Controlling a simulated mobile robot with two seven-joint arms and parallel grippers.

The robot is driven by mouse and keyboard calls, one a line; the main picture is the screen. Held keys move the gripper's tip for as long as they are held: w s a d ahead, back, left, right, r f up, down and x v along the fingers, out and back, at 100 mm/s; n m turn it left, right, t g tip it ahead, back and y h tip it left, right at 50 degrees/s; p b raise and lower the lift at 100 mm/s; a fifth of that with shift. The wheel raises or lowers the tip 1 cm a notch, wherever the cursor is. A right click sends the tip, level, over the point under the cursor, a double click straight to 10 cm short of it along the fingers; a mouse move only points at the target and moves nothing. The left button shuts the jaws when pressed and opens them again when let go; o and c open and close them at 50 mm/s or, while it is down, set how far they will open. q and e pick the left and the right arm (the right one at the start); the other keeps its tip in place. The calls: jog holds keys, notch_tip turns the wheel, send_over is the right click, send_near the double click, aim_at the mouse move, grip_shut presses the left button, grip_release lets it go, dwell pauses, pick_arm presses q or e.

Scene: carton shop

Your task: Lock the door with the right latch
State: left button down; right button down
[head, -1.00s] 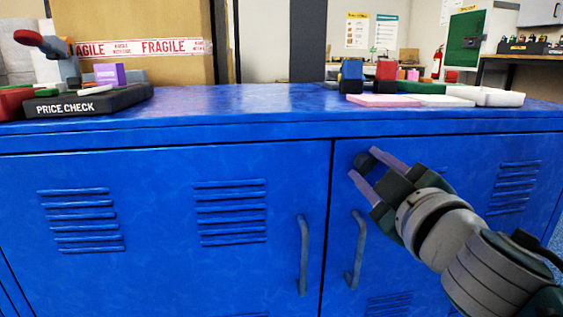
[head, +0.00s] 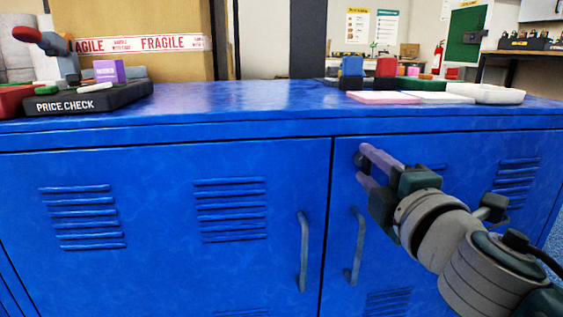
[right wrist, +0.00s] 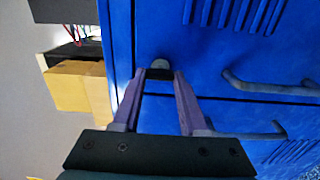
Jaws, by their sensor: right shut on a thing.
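The blue cabinet has a left door (head: 150,240) and a right door (head: 450,165), both flush with the frame. The right latch (head: 361,159) is a small dark round knob high on the right door, near the seam. My right gripper (head: 364,163) has its purple fingers on either side of the latch and is shut on it. In the right wrist view the latch (right wrist: 160,65) shows between the fingertips (right wrist: 159,75), which partly hide it. My left gripper is in neither view.
Grey handles hang on the left door (head: 303,252) and right door (head: 355,248), below my right gripper. On the cabinet top stand a black price-check tray (head: 90,101), red and blue blocks and a white tray (head: 487,94). The middle of the top is clear.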

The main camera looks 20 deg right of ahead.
dwell(0.5)
jog(key=shift+c, duration=2.2)
grip_release()
jog(key=shift+s, duration=0.1)
jog(key=v, duration=0.9)
jog(key=shift+s+a+b, duration=0.15)
jog(key=shift+s+b, duration=0.2)
